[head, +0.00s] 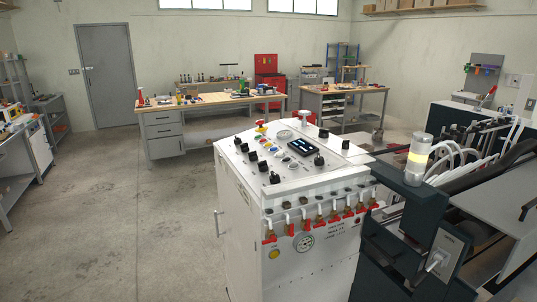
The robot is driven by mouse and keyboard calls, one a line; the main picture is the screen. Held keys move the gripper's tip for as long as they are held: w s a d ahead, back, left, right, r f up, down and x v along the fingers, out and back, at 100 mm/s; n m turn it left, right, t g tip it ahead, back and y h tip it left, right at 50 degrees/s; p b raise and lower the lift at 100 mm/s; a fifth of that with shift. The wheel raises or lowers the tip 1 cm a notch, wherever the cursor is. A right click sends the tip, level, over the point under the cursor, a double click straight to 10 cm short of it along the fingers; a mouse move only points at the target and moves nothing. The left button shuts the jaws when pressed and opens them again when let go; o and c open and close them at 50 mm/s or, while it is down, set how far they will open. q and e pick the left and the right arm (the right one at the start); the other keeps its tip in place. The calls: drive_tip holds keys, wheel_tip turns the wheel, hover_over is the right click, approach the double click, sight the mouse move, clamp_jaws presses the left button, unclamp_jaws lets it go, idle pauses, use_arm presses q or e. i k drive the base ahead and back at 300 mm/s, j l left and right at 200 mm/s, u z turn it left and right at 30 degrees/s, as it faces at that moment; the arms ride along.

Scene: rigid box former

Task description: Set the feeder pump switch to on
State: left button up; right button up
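A white control cabinet (240,230) stands in the middle of the head view with a sloped panel (292,172) on top. The panel carries several black knobs, such as a front knob (275,178) and a right-hand knob (319,160), coloured buttons and a small dark display (300,146). A grey box with a lever switch (437,261) sits on the dark machine housing at the lower right. The labels are too small to read, so I cannot tell which control is the feeder pump switch or how it is set. Neither gripper shows.
Red-handled valves (320,222) line the cabinet's front. Workbenches (215,98) stand at the back. The floor (120,220) at left is clear.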

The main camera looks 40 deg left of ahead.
sight(244, 148)
drive_tip(key=j+u, duration=0.15)
drive_tip(key=u, duration=0.35)
drive_tip(key=l+u, duration=0.15)
drive_tip(key=u, duration=0.85)
